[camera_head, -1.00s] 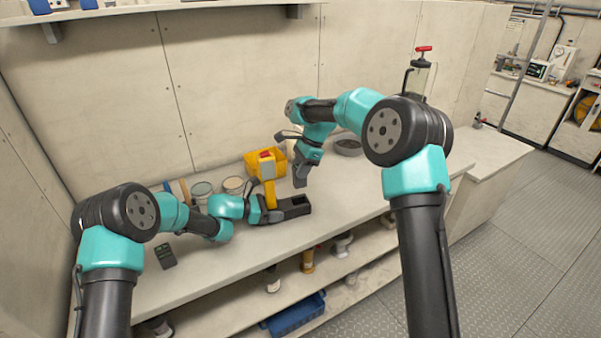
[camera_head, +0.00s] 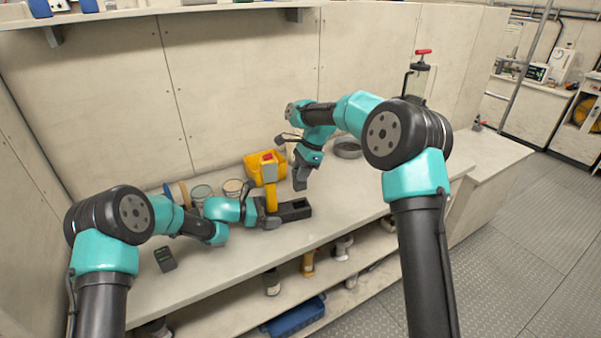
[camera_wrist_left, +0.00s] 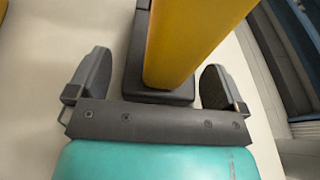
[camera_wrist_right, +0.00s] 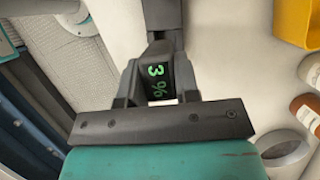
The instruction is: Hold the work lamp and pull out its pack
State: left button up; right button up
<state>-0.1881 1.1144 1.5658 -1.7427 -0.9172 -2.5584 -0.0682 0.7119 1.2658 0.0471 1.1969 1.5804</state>
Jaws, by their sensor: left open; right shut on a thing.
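My right gripper (camera_wrist_right: 155,90) is shut on a dark pack (camera_wrist_right: 157,78) with a green "3 %" display. In the head view the pack (camera_head: 300,180) hangs above the lamp's foot, apart from it.
A second dark block (camera_head: 165,258) with a small green display lies at the bench's left front. A yellow bin (camera_head: 262,164), jars (camera_head: 232,188) and a grey round dish (camera_head: 347,148) stand behind. The bench front is mostly clear; a shelf below holds bottles and a blue crate (camera_head: 293,316).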

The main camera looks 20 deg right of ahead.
pick_arm(q)
jog(key=v, duration=0.6)
jog(key=shift+a, duration=0.2)
jog(key=shift+r, duration=0.1)
